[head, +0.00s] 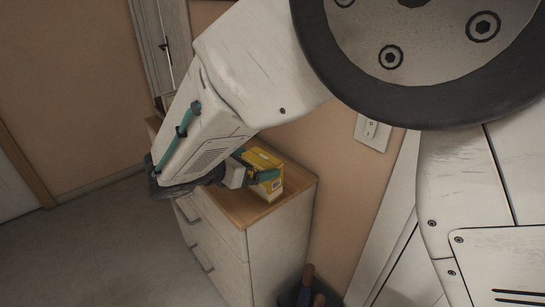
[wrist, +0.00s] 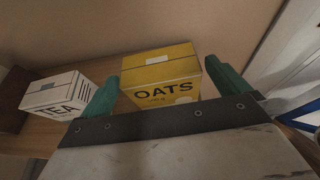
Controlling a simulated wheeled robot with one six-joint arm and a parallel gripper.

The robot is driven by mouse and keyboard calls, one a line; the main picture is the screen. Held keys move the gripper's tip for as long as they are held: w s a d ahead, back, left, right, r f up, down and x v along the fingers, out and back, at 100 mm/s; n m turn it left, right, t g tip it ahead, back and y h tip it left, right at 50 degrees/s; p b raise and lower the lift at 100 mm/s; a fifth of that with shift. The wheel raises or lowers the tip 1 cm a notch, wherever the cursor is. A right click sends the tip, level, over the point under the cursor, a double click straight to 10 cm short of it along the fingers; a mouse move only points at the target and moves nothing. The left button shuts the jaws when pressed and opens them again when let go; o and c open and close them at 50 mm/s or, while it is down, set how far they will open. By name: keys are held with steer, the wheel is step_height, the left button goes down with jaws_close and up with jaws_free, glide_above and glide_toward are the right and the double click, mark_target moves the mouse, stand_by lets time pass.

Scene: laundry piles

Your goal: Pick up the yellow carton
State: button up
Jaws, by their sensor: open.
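The yellow carton (head: 266,168), printed "OATS", stands on the wooden top of a white drawer cabinet in the head view. In the wrist view the yellow carton (wrist: 162,77) is upright, with its front face towards me. My gripper (wrist: 170,88) is open, with one teal finger to the left of the carton and one to the right. The gripper's dark palm edge hides the carton's bottom. I cannot tell whether either finger touches it. In the head view my gripper (head: 254,175) is at the carton, partly hidden by my own arm.
A white box printed "TEA" (wrist: 58,93) stands left of the left finger. The wooden cabinet top (head: 246,212) has bare room at its near edge. A wall rises behind the carton. A dark bin with handles (head: 303,294) stands on the floor beside the cabinet.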

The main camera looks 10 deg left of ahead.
mark_target(267, 159)
steer(key=x, duration=0.5)
steer(key=shift+w+r, duration=0.1)
steer(key=shift+w, duration=0.15)
steer(key=c, duration=0.7)
